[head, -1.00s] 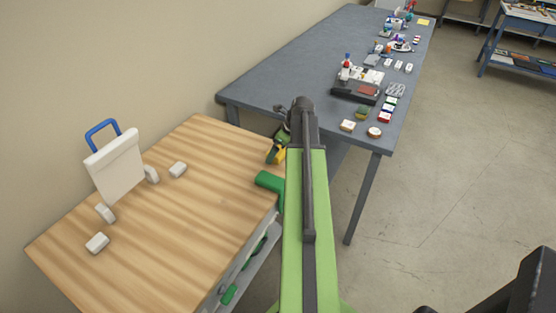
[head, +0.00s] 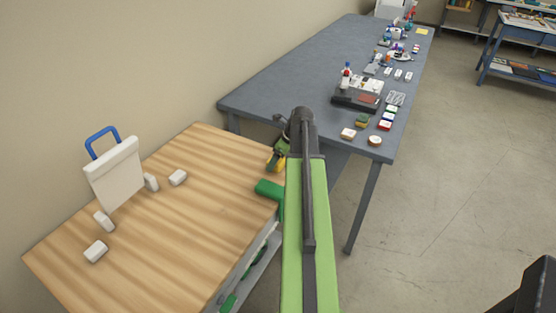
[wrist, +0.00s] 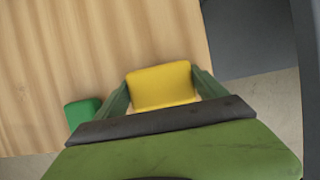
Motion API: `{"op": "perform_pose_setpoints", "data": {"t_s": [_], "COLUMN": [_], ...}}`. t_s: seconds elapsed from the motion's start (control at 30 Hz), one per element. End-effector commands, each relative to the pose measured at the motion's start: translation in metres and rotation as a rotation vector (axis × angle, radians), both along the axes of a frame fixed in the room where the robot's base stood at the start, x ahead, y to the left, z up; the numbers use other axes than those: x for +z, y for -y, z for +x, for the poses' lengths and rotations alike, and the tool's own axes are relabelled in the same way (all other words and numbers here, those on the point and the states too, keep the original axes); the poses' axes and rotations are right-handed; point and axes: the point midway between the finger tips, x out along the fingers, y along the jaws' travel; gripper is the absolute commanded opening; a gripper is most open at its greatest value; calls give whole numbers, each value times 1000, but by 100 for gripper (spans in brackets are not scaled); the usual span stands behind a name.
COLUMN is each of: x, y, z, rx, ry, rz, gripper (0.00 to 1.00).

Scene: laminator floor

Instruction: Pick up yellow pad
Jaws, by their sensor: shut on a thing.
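The yellow pad (wrist: 162,86) sits between the two green fingers of my gripper (wrist: 166,92) in the wrist view, with a finger against each side. My gripper is shut on it. In the head view a small part of the yellow pad (head: 275,160) shows beside my gripper (head: 279,154), at the right edge of the wooden table (head: 190,225). My arm hides the rest. I cannot tell how high the pad is above the wood.
A green block (head: 268,189) lies close by on the table's right edge; it also shows in the wrist view (wrist: 83,112). A white board with a blue handle (head: 117,172) and several white blocks stand at the left. A grey table (head: 285,80) with many small items stands behind.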

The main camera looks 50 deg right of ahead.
Motion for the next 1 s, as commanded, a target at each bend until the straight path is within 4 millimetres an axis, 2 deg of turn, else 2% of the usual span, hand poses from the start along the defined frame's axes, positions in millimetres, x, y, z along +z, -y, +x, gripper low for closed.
{"op": "perform_pose_setpoints", "data": {"t_s": [0.17,0.37,0.7,0.8,1.0], "x": [18,52,95,104,110], "y": [0,1,38,46,53], "z": [0,-1,-74,-89,-103], "rx": [0,-1,-4,-3,-1], "ry": [0,0,0,0,0], "rz": [0,0,1,0,-1], "gripper": [35,35,35,35,35]}}
